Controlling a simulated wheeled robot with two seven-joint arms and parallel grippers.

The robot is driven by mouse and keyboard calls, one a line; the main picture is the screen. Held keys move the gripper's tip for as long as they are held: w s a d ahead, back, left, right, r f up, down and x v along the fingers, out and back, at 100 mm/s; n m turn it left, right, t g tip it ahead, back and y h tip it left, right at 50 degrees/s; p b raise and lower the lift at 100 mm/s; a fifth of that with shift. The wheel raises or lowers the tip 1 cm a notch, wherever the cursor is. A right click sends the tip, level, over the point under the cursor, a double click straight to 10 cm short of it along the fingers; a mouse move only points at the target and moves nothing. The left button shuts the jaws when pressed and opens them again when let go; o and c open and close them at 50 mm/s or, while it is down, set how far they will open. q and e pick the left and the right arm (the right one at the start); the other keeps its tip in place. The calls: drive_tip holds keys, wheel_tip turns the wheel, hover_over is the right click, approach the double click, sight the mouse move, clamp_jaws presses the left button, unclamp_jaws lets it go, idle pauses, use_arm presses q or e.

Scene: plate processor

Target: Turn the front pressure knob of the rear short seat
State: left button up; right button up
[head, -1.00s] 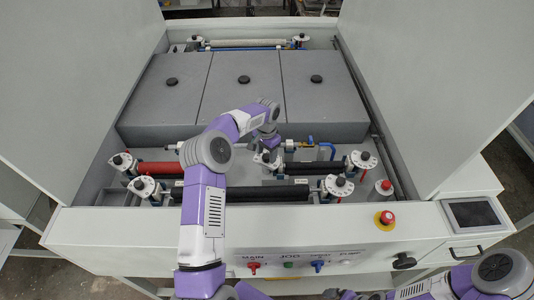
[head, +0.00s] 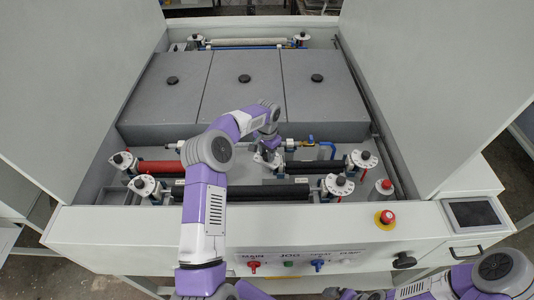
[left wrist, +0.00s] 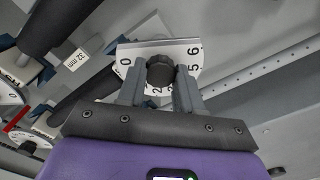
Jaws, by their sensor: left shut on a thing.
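A black knob (left wrist: 160,70) sits on a white numbered dial (left wrist: 188,50) in the left wrist view; the figures 0, 5 and 6 can be read. My left gripper (left wrist: 160,82) has one finger on each side of the knob and is shut on it. In the head view my left gripper (head: 266,152) is at the left end of the short black roller (head: 315,167), behind the long front roller.
Other white dials stand at the right end of the short roller (head: 362,160), on the front roller's ends (head: 146,187) and on the red roller (head: 157,167). Grey covers (head: 243,92) lie behind. A red emergency button (head: 385,218) is on the front panel.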

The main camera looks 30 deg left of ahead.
use_arm(q)
drive_tip(key=shift+n, duration=0.4)
drive_tip(key=n+b, duration=0.1)
drive_tip(key=n, duration=0.5)
drive_tip(key=shift+n+b, duration=0.3)
drive_tip(key=shift+b, duration=0.1)
drive_tip(key=n, duration=0.3)
drive_tip(key=shift+n, duration=0.3)
drive_tip(key=n, duration=0.6)
drive_tip(key=n+p, duration=0.1)
drive_tip(key=n, duration=0.5)
drive_tip(key=shift+n, duration=0.4)
drive_tip(key=o, duration=1)
